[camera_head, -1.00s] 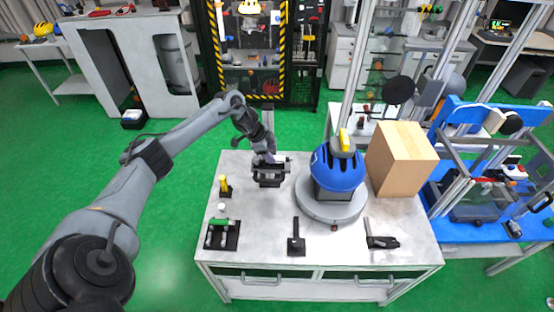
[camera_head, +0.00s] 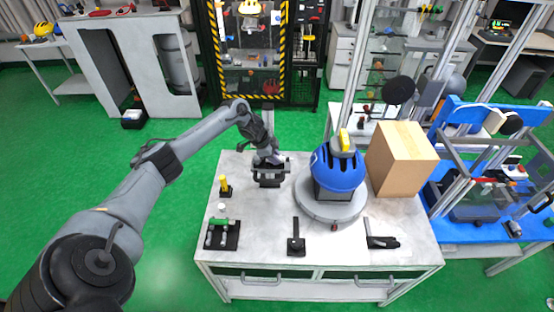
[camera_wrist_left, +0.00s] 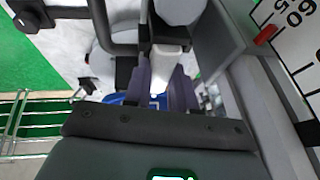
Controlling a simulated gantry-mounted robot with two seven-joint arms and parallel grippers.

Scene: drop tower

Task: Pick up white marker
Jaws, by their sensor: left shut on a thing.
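My left gripper (camera_head: 274,161) is over the black holder (camera_head: 269,178) at the back left of the table. In the left wrist view its dark fingers (camera_wrist_left: 161,88) are shut on a white piece, which I take for the white marker (camera_wrist_left: 166,64). Only part of the marker shows there, between the fingers. In the head view I cannot make it out clearly behind the gripper. I cannot tell whether it still touches the holder. My right gripper is not in view.
A blue helmet (camera_head: 338,170) sits on a round grey turntable (camera_head: 330,208) right of the gripper, with a cardboard box (camera_head: 401,159) beyond. A yellow-topped item (camera_head: 225,186), a green-handled tool (camera_head: 220,224) and black fixtures (camera_head: 296,240) stand nearer the front.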

